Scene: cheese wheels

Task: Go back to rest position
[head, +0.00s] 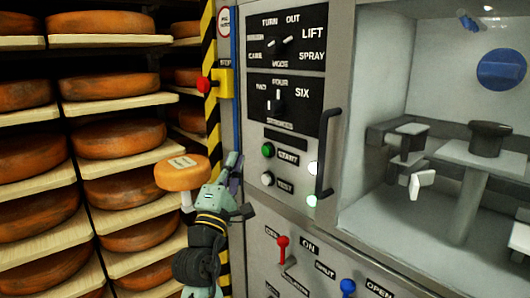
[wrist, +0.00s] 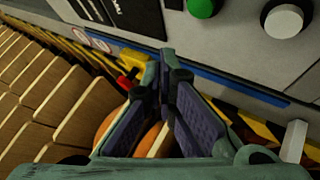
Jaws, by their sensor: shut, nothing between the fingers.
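My gripper (head: 236,160) is in front of the grey machine's left edge, beside the yellow-black striped post, with its fingers pointing up. In the wrist view my gripper (wrist: 166,58) has its fingertips together, with nothing seen between them. An orange cheese wheel (head: 178,178) with a pale label on top is just left of my gripper in the head view, above a white stem. Part of an orange wheel (wrist: 106,128) also shows behind the fingers in the wrist view.
Shelves of dark orange cheese wheels (head: 110,86) fill the left. The machine panel (head: 285,105) has knobs, a green button (head: 268,150) and a dark handle (head: 325,155). A red button on a yellow box (head: 222,84) is above my gripper. The chamber (head: 440,90) is at right.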

